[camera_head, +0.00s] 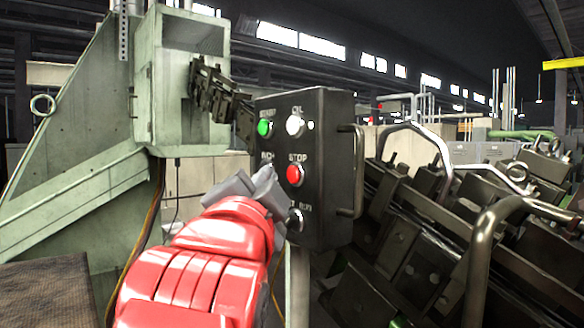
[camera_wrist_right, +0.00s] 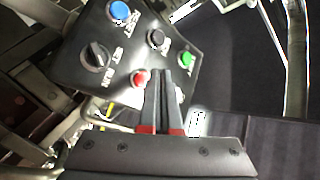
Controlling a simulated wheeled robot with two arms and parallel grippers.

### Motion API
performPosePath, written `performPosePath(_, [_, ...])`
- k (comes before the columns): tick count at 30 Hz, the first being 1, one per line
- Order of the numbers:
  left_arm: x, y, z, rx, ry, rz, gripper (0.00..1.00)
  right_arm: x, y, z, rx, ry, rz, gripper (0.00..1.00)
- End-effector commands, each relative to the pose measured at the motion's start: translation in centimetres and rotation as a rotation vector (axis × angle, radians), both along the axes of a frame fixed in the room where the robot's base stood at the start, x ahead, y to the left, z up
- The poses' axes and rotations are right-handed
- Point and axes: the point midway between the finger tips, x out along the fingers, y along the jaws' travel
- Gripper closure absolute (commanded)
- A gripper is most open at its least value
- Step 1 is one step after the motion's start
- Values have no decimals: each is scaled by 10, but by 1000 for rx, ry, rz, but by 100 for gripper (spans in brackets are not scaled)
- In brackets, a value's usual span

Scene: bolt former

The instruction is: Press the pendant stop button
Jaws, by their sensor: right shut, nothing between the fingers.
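The pendant is a dark box with a front panel (camera_head: 318,150) right of centre in the head view. Its red stop button (camera_head: 295,174) is right of my right gripper (camera_head: 266,180). The gripper's grey fingers are shut and empty, their tips in front of the panel beside the stop button and hiding part of it. I cannot tell whether they touch it. In the right wrist view the shut fingers (camera_wrist_right: 165,78) reach over the panel, with a red button (camera_wrist_right: 140,78) just left of the tips. My left gripper is not in view.
The panel also has a green start button (camera_head: 264,128), a white button or lamp (camera_head: 295,124) and a selector knob (camera_head: 296,220). A blue button (camera_wrist_right: 119,12) shows in the wrist view. A side handle (camera_head: 357,172) and heavy machinery (camera_head: 430,240) lie to the right.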

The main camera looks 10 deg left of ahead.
Motion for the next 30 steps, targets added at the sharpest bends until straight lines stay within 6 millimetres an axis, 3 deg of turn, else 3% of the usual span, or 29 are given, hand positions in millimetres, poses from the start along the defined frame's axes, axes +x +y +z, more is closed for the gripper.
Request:
performPosePath(3, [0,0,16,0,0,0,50,-10,9,5,-3,0,3,100])
performPosePath(10, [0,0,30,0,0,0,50,-26,21,3,-1,1,1,100])
performPosePath(30, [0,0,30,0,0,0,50,-29,23,0,0,1,0,100])
